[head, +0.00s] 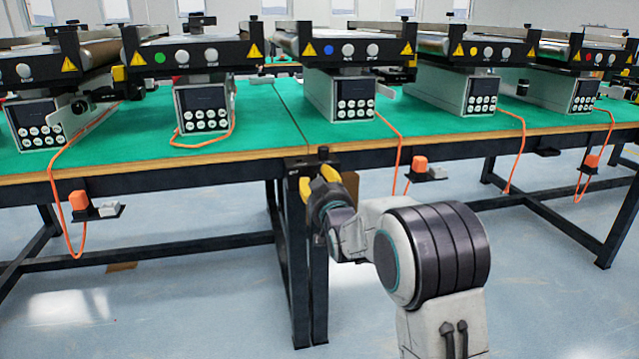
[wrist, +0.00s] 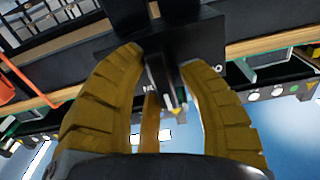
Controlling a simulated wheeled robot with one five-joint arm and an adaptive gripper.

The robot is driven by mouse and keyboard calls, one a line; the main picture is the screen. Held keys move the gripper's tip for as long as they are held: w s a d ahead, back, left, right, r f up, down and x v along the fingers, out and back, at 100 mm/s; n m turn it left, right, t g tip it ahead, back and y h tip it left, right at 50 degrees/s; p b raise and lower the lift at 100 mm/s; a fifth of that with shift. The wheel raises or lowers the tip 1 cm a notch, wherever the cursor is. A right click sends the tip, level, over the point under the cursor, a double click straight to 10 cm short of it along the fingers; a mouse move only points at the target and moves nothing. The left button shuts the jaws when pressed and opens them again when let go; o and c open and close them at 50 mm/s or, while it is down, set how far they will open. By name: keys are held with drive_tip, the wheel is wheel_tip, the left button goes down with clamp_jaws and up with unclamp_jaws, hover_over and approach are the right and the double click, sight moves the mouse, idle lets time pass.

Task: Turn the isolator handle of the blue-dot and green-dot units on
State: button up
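The green-dot unit (head: 201,104) stands on the table left of centre, its green dot (head: 159,57) on the black front bar. The blue-dot unit (head: 340,92) stands right of it, with a blue dot (head: 328,49). My gripper (head: 318,178), with yellow fingers, is at the table's front edge, below and between these units. In the wrist view its fingers (wrist: 168,62) are spread apart, with a black fixture (wrist: 208,40) at the tips and a narrow dark and silver part (wrist: 158,78) between them. I cannot tell whether they touch it, or which way any isolator handle points.
The green table (head: 262,128) has a wooden front edge and black legs. Yellow-dot (head: 460,92) and red-dot (head: 565,88) units stand at right, another unit (head: 35,122) at far left. Orange plugs (head: 79,201) (head: 420,164) and cables hang at the front.

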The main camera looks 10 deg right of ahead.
drive_tip(key=o, duration=0.3)
drive_tip(key=shift+f, duration=0.15)
drive_tip(key=shift+s, duration=0.1)
drive_tip(key=s, duration=1.1)
drive_tip(key=shift+s, duration=0.4)
